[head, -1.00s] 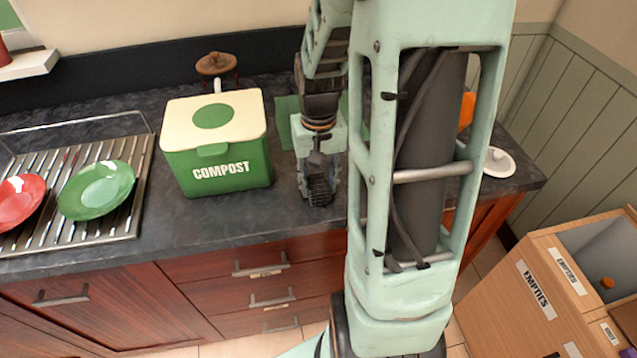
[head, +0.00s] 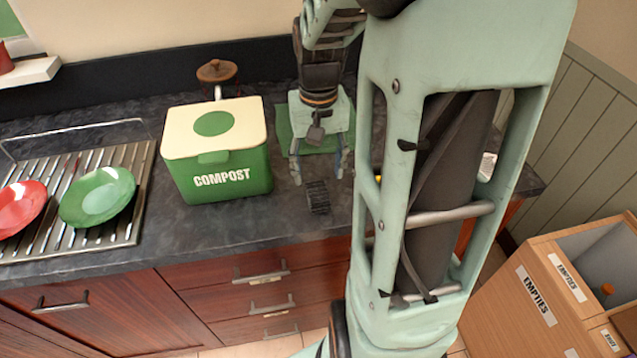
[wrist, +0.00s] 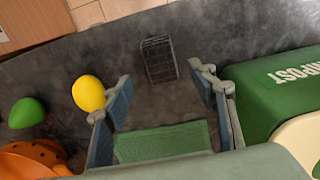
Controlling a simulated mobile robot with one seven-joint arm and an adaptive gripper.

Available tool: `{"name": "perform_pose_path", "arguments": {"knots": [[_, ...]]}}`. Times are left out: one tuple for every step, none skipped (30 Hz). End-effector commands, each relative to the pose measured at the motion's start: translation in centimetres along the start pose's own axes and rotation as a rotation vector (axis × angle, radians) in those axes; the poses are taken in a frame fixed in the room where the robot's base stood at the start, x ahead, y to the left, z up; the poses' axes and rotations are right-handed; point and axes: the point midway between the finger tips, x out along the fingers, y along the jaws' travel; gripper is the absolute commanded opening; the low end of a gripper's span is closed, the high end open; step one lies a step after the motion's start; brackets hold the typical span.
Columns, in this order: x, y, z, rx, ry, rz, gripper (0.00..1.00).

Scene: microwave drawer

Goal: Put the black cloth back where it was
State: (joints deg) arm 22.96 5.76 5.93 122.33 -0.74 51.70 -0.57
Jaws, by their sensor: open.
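The black cloth (head: 318,196) is a small dark piece with a grid pattern. It lies on the dark countertop to the right of the compost bin, near the counter's front edge. The wrist view shows it (wrist: 158,59) whole, lying flat and clear of the fingers. My gripper (head: 318,178) is open and empty, with its fingers spread above and behind the cloth. In the wrist view the two fingers of my gripper (wrist: 160,80) stand wide apart with nothing between them.
The green compost bin (head: 226,176) stands close left of my gripper. A green mat (head: 285,125) lies behind the cloth. A drying rack (head: 125,225) with red and green plates is at left. A yellow round item (wrist: 88,93) lies beside one finger in the wrist view.

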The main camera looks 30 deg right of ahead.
Motion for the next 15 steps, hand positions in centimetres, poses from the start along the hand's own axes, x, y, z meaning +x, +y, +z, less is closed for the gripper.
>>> {"name": "perform_pose_path", "arguments": {"knots": [[-1.2, 0.0, -0.1, 0.0, 0.004, 0.001, 0.53], [-1.8, 0.0, -0.1, -0.001, 0.005, 0.001, 0.53], [-2.5, 0.0, -0.1, -0.001, 0.004, 0.001, 0.53], [-2.9, 0.0, -0.1, -0.001, 0.004, 0.001, 0.53], [-3.4, 0.0, -0.1, -0.001, 0.002, 0.001, 0.53], [-3.9, 0.0, -0.1, -0.001, 0.003, 0.001, 0.53], [-4.2, 0.0, -0.1, 0.0, 0.002, 0.001, 0.53], [-4.5, 0.0, -0.1, 0.0, 0.002, 0.001, 0.53], [-4.8, 0.0, 0.0, 0.0, 0.001, 0.001, 0.53], [-4.9, 0.0, 0.0, 0.0, 0.0, 0.001, 0.53], [-5.0, 0.0, 0.0, 0.0, -0.001, 0.0, 0.53], [-5.2, 0.0, 0.0, 0.0, -0.001, 0.0, 0.53], [-5.2, 0.0, 0.0, 0.0, -0.001, 0.0, 0.53], [-5.2, 0.0, 0.0, 0.0, -0.001, 0.0, 0.53], [-5.2, 0.0, 0.0, 0.0, -0.001, 0.0, 0.53]]}}
